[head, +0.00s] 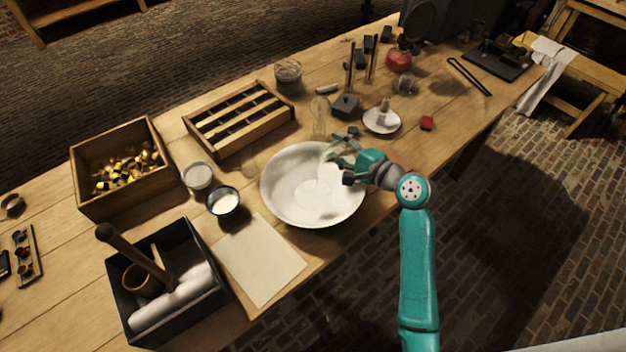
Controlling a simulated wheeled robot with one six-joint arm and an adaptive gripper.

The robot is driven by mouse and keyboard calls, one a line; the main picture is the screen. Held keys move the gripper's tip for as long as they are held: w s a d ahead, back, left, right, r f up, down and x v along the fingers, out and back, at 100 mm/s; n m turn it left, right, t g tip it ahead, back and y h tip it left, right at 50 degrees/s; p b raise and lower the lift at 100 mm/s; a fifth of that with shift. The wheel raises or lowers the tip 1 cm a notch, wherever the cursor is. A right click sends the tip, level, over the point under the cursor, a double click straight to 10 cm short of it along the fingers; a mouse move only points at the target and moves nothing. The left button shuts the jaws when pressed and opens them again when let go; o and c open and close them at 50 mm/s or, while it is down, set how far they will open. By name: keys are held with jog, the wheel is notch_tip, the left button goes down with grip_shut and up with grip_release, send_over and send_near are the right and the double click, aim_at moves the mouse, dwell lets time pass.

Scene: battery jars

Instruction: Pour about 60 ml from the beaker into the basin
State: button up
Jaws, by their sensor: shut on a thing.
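The white basin (280,200) sits near the table's front edge, in the middle of the head view. My gripper (346,162) is over the right side of its rim. It is shut on a clear glass beaker (335,152), which is partly hidden by the fingers. The beaker appears tilted toward the basin, its mouth over the bowl. A pale streak shows below the beaker, but I cannot tell if it is liquid running out. The level in the beaker cannot be read.
Left of the basin stand a dark bowl with pale contents (223,203), a glass jar (197,176) and a paper sheet (262,262). Behind are a slotted wooden rack (222,145) and a clear flask (319,115). A white dish (382,121) stands to the right.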

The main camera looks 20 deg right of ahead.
aim_at(353, 137)
jog(key=shift+s+a+f+n+h, duration=0.15)
jog(key=shift+a+f+n, duration=0.05)
jog(key=shift+a+n, duration=0.2)
jog(key=shift+s+a+f+n+h, duration=0.15)
jog(key=shift+a+n, duration=0.15)
jog(key=shift+a, duration=0.15)
dwell(0.8)
jog(key=shift+r, duration=0.1)
